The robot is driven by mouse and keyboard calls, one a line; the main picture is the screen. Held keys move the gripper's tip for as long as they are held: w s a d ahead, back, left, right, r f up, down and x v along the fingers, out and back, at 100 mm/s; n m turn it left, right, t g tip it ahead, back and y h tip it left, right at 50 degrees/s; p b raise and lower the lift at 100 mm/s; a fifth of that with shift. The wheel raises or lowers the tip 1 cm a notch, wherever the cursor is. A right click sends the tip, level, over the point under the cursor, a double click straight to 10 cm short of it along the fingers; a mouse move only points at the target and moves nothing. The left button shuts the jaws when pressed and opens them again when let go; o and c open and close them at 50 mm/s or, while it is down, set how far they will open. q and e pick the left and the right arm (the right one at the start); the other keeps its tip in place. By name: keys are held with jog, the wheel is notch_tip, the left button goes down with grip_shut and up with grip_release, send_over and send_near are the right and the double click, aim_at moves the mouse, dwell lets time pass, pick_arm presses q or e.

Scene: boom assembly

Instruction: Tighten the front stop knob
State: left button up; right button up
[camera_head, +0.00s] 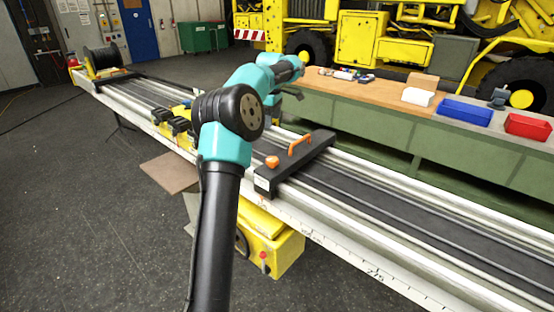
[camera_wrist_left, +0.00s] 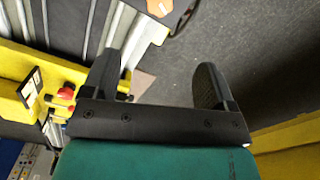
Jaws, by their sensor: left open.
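A black stop bar (camera_head: 312,158) lies across the rails of the long machine, right of my left arm in the head view. It carries an orange handle (camera_head: 300,145) and, at its near end, an orange knob (camera_head: 272,161). In the left wrist view an orange knob (camera_wrist_left: 160,7) on a dark block is partly cut off by the top edge. My left gripper (camera_wrist_left: 157,82) is open, its two dark fingers wide apart with nothing between them. The knob lies beyond the fingertips, not touching them. In the head view the fingers are hard to make out. My right gripper is not in view.
The long rail bed (camera_head: 370,200) runs diagonally across the head view. Yellow and black clamps (camera_head: 170,120) sit on it, left of my arm. A yellow box (camera_head: 270,245) hangs below its near edge. A green bench with a blue bin (camera_head: 465,112) and red bin (camera_head: 527,126) stands behind.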

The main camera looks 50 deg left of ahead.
aim_at(272, 159)
pick_arm(q)
jog(key=shift+f, duration=0.1)
notch_tip(272, 159, down, 17)
jog(key=shift+f, duration=0.1)
dwell(0.6)
jog(key=shift+c, duration=0.3)
jog(key=c, duration=0.9)
jog(key=shift+o, duration=0.2)
